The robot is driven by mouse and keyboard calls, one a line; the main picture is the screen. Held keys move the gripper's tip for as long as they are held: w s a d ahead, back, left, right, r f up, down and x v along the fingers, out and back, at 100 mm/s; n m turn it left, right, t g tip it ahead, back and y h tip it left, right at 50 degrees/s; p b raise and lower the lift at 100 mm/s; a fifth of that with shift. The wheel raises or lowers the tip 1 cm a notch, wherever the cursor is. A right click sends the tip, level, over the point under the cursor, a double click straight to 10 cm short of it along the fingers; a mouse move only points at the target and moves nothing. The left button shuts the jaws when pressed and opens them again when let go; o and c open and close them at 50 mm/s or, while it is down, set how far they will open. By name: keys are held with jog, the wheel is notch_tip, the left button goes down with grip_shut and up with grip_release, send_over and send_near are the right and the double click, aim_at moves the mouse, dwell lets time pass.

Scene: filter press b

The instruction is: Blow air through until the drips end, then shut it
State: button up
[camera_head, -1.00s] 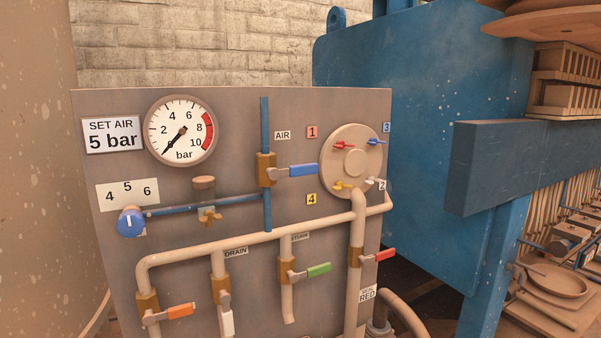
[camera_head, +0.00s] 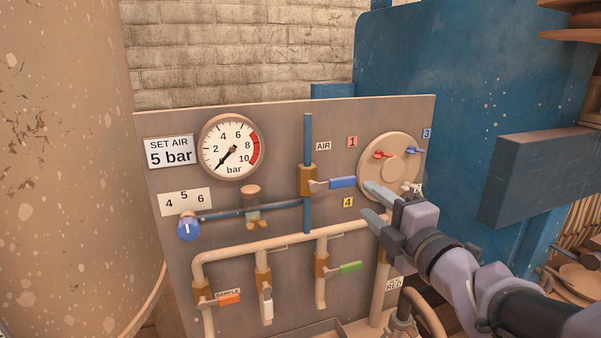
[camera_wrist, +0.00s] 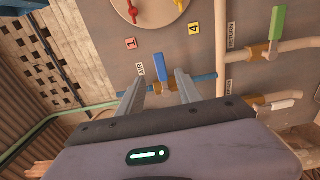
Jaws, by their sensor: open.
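The blue-handled AIR valve (camera_head: 342,182) sits on a vertical blue pipe (camera_head: 307,140), its handle crosswise to the pipe. My gripper (camera_head: 368,203) is open and empty, to the right of that handle. In the wrist view the blue handle (camera_wrist: 160,67) lies just beyond the space between my open fingertips (camera_wrist: 161,84), not gripped. The pressure gauge (camera_head: 232,147) needle points to the lower left, near zero. The blue regulator knob (camera_head: 188,228) is below the 4-5-6 scale. The white drain handle (camera_head: 266,306) points down along its pipe. No drips can be made out.
The orange sample handle (camera_head: 230,298) and green handle (camera_head: 350,267) are crosswise to their pipes. A round plate (camera_head: 394,166) with small coloured handles is partly behind my gripper. A blue press frame (camera_head: 470,80) stands to the right. A large tank (camera_head: 75,150) stands left.

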aim_at(345, 181)
jog(key=x, duration=1.3)
jog(key=shift+w+a, duration=0.1)
jog(key=shift+w, duration=0.1)
jog(key=shift+c, duration=0.2)
grip_shut()
jog(key=shift+b, duration=0.3)
